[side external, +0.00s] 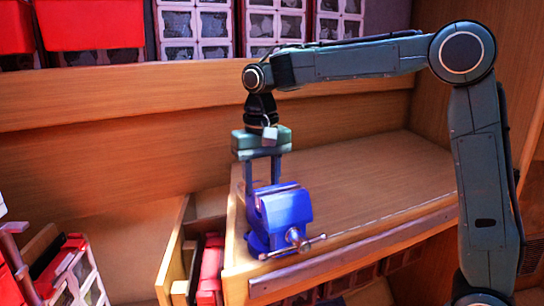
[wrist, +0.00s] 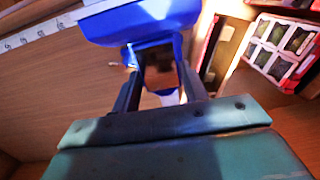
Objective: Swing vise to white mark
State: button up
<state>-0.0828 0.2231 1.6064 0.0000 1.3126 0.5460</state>
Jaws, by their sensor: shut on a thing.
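The blue vise (side external: 283,210) stands upright near the left end of the wooden bench, with its screw and handle bar toward the camera. My gripper (side external: 262,186) points straight down from above, its two dark fingers shut on the upper back part of the vise. In the wrist view the blue vise (wrist: 140,24) fills the top middle, with my gripper's fingers (wrist: 158,72) on either side of a blue part. Their exact contact is partly hidden. I cannot make out a white mark on the vise or bench.
The wooden bench top (side external: 375,175) is clear to the right of the vise. An open drawer (side external: 173,255) with red items sits below left. Red bins (side external: 95,25) line the shelf behind. A pale strip with dark dots (wrist: 35,33) shows in the wrist view.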

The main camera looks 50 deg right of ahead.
jog(key=o, duration=1.4)
jog(key=shift+r, duration=0.15)
notch_tip(320, 180, up, 14)
jog(key=shift+f, duration=0.25)
jog(key=shift+s, duration=0.1)
